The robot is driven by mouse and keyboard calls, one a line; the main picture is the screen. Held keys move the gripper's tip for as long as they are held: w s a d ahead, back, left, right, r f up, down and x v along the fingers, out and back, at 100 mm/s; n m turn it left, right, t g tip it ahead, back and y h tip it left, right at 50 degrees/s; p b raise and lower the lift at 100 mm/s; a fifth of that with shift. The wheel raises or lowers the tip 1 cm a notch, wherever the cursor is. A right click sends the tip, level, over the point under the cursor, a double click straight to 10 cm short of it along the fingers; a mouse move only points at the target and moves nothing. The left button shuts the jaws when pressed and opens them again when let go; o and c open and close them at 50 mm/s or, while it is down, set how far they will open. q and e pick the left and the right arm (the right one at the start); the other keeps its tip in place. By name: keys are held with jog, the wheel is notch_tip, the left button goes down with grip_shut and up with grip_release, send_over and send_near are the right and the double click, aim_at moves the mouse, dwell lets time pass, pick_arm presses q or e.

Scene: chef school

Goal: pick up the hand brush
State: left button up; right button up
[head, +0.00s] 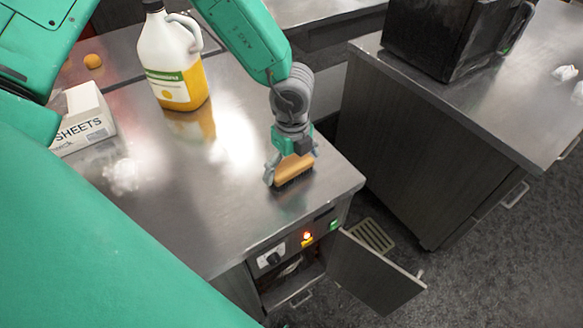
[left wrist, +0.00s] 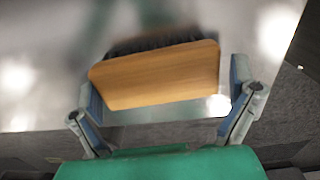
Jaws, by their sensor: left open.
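The hand brush (head: 294,171) has a tan wooden back and dark bristles. It is at the front right corner of the steel counter (head: 200,225). My left gripper (head: 291,177) is open and right at the brush, with one finger near each end. In the left wrist view the brush's wooden back (left wrist: 155,75) lies between the two spread fingers of the left gripper (left wrist: 165,100), with the dark bristles on its far side. I cannot tell whether either finger touches it. My right gripper is not in view.
A jug (head: 172,60) of yellow liquid, a white box (head: 84,118) and an orange ball (head: 93,61) stand on the counter. A cabinet door (head: 373,272) hangs open below its front. A black appliance (head: 440,35) sits on the counter at right.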

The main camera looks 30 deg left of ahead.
aim_at(290, 163)
pick_arm(q)
jog(key=shift+s+d+r, duration=0.1)
jog(key=shift+d, duration=0.05)
jog(key=c, duration=0.9)
jog(key=shift+a, duration=0.45)
jog(key=shift+a+r, duration=0.1)
jog(key=shift+r, duration=0.3)
jog(key=r, duration=0.9)
jog(key=shift+d, duration=0.3)
jog(key=shift+a, duration=0.1)
jog(key=shift+o, duration=1)
jog(key=shift+a, duration=0.1)
